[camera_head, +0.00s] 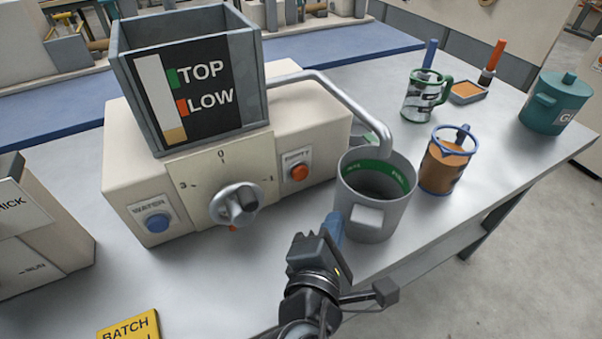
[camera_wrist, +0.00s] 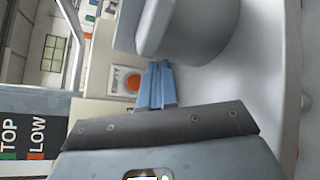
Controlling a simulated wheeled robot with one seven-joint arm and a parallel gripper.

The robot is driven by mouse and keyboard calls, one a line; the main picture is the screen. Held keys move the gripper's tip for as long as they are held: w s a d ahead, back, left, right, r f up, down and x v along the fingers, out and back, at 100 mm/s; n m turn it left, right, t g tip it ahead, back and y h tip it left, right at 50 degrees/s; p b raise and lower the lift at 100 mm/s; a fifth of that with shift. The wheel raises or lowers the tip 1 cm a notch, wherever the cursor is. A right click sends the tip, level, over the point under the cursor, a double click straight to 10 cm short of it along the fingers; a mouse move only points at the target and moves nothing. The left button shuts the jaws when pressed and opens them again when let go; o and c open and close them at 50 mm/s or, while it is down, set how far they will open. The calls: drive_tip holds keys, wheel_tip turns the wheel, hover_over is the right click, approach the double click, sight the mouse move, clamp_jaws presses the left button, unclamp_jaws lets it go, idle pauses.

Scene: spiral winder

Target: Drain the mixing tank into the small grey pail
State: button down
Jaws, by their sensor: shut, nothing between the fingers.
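The mixing tank (camera_head: 127,70) is a grey open-topped box with TOP and LOW marks, on a cream machine (camera_head: 125,175). Its level strip shows a tan band at the bottom. An orange EMPTY button (camera_head: 299,172) is on the machine's front, and it shows in the wrist view (camera_wrist: 133,82). A grey spout pipe (camera_head: 345,95) curves from the machine to the small grey pail (camera_head: 365,220), its end over the rim. The pail's inside looks dark, with a green band.
A blue WATER button (camera_head: 157,222) and a dial (camera_head: 236,203) are on the machine. A blue-rimmed container of orange stuff (camera_head: 446,165), a green-handled clear jug (camera_head: 424,98), a small tray (camera_head: 468,92) and a teal lidded pot (camera_head: 553,105) stand right. A yellow BATCH sign (camera_head: 130,326) lies front left.

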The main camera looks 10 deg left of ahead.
sight(300, 173)
drive_tip(key=w+a, duration=0.1)
drive_tip(key=w, duration=0.1)
drive_tip(key=w+a+b, duration=0.1)
drive_tip(key=w, duration=0.1)
drive_tip(key=w+a+b, duration=0.1)
drive_tip(key=a, duration=0.1)
drive_tip(key=shift+w, duration=0.4)
drive_tip(key=shift+w+a, duration=0.35)
drive_tip(key=shift+w, duration=0.25)
idle(1.3)
drive_tip(key=shift+w+a, duration=0.2)
drive_tip(key=shift+w, duration=0.15)
drive_tip(key=shift+w+a, duration=0.25)
drive_tip(key=shift+w, duration=0.1)
idle(2.5)
drive_tip(key=shift+p, duration=0.3)
idle(0.8)
drive_tip(key=shift+s+d+p, duration=0.45)
drive_tip(key=shift+s+p, duration=0.05)
drive_tip(key=shift+s, duration=0.2)
